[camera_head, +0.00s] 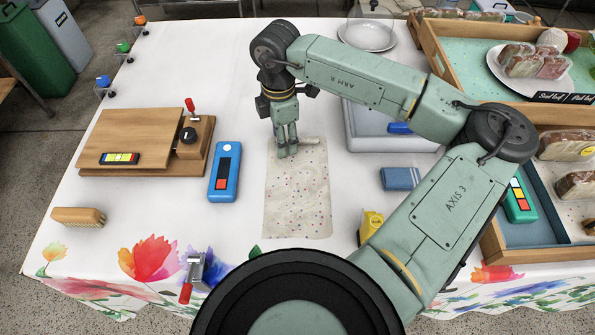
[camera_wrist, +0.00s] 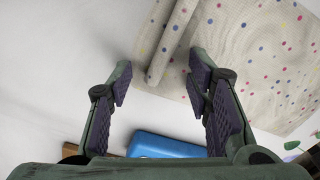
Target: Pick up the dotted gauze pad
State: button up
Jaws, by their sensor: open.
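The dotted gauze pad (camera_head: 298,195) lies flat on the white tablecloth, pale with small coloured dots. Its far end is rolled up, and part of that roll is hidden behind my gripper in the head view. My gripper (camera_head: 287,152) points down at the rolled far end. In the wrist view, the gauze pad (camera_wrist: 265,60) spreads to the right. Its roll runs down to a free end between the tips of my open gripper (camera_wrist: 160,78). The fingers stand apart on either side of that end; I cannot tell whether they touch it.
A blue device (camera_head: 224,172) and a wooden board (camera_head: 140,135) with a clamp lie left of the pad. A folded blue cloth (camera_head: 400,179), a yellow object (camera_head: 370,225) and a grey tray (camera_head: 365,130) are to its right. Wooden trays of cakes stand further right.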

grip_shut()
dwell(0.5)
